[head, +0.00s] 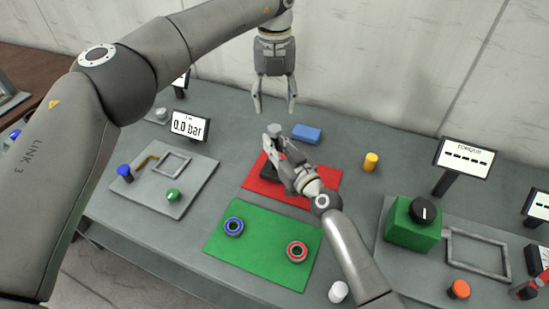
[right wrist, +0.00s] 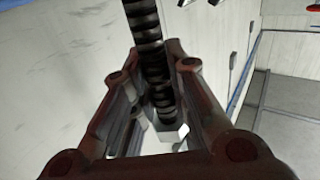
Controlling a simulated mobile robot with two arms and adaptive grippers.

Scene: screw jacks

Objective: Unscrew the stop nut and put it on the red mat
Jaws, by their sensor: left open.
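The red mat (head: 323,178) lies mid-table. A dark base (head: 268,171), seemingly of the screw jack, stands on it, mostly hidden behind my right gripper. My right gripper (head: 274,140) reaches in sideways above the mat. In the right wrist view, a dark threaded spindle (right wrist: 145,35) runs between its fingers (right wrist: 160,95). A pale hexagonal nut (right wrist: 168,136) sits on the spindle between the fingers; whether they press on it is unclear. My left gripper (head: 274,101) is open and empty, pointing down, in the air behind the mat.
A blue block (head: 306,133) and a yellow cylinder (head: 371,161) stand behind and right. A green box (head: 412,226) with a black knob is at right.

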